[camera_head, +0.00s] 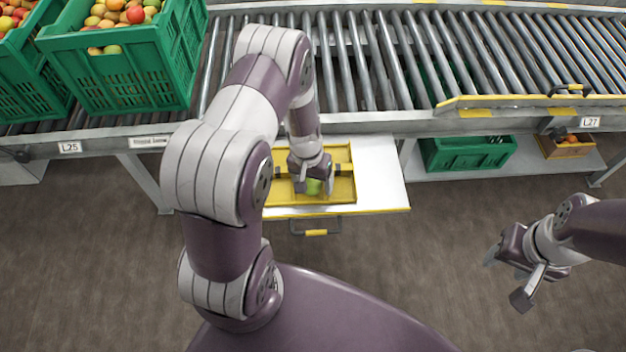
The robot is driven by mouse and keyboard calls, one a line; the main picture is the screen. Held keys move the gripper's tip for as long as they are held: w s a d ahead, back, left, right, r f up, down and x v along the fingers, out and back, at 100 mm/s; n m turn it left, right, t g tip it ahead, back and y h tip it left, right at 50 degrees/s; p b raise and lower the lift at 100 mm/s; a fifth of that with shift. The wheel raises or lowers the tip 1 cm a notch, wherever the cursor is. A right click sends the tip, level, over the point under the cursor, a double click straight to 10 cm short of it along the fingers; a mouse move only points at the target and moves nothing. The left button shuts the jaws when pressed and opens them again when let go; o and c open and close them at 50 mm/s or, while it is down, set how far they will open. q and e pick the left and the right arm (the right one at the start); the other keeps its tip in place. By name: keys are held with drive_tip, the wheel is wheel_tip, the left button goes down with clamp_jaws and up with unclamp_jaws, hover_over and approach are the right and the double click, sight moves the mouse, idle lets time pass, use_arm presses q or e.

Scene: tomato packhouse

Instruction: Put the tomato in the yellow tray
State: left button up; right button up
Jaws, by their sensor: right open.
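The yellow tray (341,194) lies on a white pull-out shelf below the conveyor. A green tomato (313,187) shows between the fingers of my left gripper (313,186), over the tray's middle. My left gripper points down into the tray area. Whether its fingers press on the tomato, and whether the tomato touches the tray floor, I cannot tell. My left arm hides part of the tray's left side. My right gripper (506,277) is open and empty over the floor at the right, apart from the tray.
Green crates (133,78) full of tomatoes stand on the roller conveyor (400,60) at the upper left. The white shelf (384,175) is bare right of the tray.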

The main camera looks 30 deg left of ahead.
use_arm(q)
drive_tip(key=shift+r, duration=0.2)
wheel_tip(320, 180, up, 11)
drive_tip(key=a+p, duration=0.1)
drive_tip(key=p, duration=0.3)
drive_tip(key=s+d+r+m, duration=0.1)
drive_tip(key=s+d+r, duration=0.2)
drive_tip(key=r, duration=0.3)
drive_tip(key=s+d+r+t+y, duration=0.1)
drive_tip(key=s+d+r, duration=0.2)
drive_tip(key=s+r, duration=0.3)
drive_tip(key=shift+s+d+r+m, duration=0.2)
drive_tip(key=shift+r+m, duration=0.1)
drive_tip(key=shift+m, duration=0.1)
wheel_tip(320, 180, up, 19)
drive_tip(key=p, duration=1.8)
drive_tip(key=shift+p, duration=0.4)
drive_tip(key=shift+f, duration=0.1)
